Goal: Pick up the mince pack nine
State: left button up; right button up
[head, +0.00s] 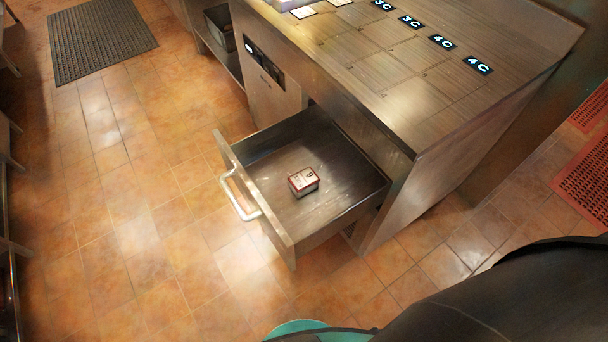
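The mince pack nine (304,181) is a small box with a red-edged white top that seems to bear a 9. It lies flat inside the open drawer (335,205), near the middle of the drawer floor, with bare floor around it. The drawer is pulled out from the metal counter and has a curved metal handle (238,196) on its front. Neither of my grippers shows in the head view. A dark part of my own body fills the lower right corner.
The metal counter (400,85) stands above and behind the drawer, with small displays along its top. A dark mat (100,38) lies at the upper left and a red mat (585,178) at the right. The tiled floor left of the drawer is clear.

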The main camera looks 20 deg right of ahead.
aim_at(305, 181)
jog(key=i+j+z, duration=0.15)
jog(key=j+z, duration=0.2)
jog(key=i+j+z, duration=0.15)
jog(key=j+z, duration=0.2)
jog(key=i+j+z, duration=0.1)
jog(key=j+z, duration=0.55)
jog(key=j, duration=0.15)
